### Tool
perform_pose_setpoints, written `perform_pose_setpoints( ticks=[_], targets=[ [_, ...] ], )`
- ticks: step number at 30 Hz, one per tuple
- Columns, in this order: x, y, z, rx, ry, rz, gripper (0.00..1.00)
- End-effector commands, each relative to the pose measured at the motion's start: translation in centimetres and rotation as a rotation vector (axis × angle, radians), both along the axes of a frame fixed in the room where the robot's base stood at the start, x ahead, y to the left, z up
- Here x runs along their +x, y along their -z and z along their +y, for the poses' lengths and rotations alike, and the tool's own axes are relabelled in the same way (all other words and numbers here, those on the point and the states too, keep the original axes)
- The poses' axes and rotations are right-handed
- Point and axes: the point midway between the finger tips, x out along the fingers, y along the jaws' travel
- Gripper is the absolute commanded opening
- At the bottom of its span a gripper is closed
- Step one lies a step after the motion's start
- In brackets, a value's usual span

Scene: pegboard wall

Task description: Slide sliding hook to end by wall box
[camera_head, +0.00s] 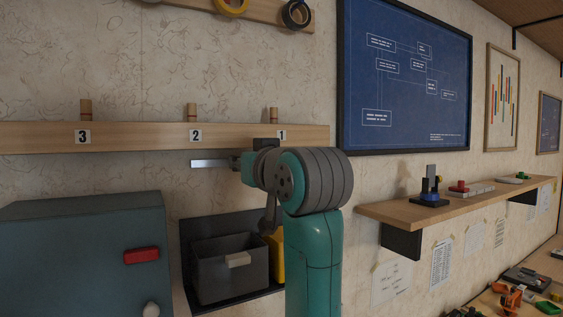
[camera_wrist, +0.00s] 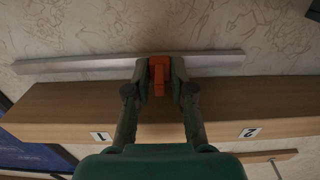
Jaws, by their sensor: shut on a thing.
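The sliding hook (camera_wrist: 159,76) is an orange-red piece on a thin metal rail (camera_wrist: 85,63) below the wooden peg board. In the wrist view my gripper (camera_wrist: 160,70) is shut on it, one finger on each side. In the head view my gripper (camera_head: 246,166) is by the rail (camera_head: 208,163), whose left part shows; the hook and the rail's right part are hidden behind my arm. The hook is between the rail's two ends, apart from both. A teal wall box (camera_head: 75,235) with a red handle (camera_head: 141,256) is at the lower left.
The wooden board (camera_head: 140,137) above the rail carries pegs numbered 3, 2 and 1. A grey bin (camera_head: 231,275) stands under the rail, with something yellow (camera_head: 277,258) beside it. A wooden shelf (camera_head: 400,214) with small items sticks out at right. Wall left of the rail is free.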

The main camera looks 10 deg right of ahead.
Motion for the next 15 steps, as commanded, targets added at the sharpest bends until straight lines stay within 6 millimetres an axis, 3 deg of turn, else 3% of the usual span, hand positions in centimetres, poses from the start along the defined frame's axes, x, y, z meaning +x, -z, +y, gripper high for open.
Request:
perform_pose_setpoints(
  ticks=[1,6,15],
  targets=[
    [-0.5,0.0,1.4,0.0,-0.005,0.0,0.0],
    [-1.5,0.0,4.4,0.001,-0.004,0.001,0.0],
    [-2.1,0.1,6.5,0.001,0.0,0.001,0.0]
  ],
)
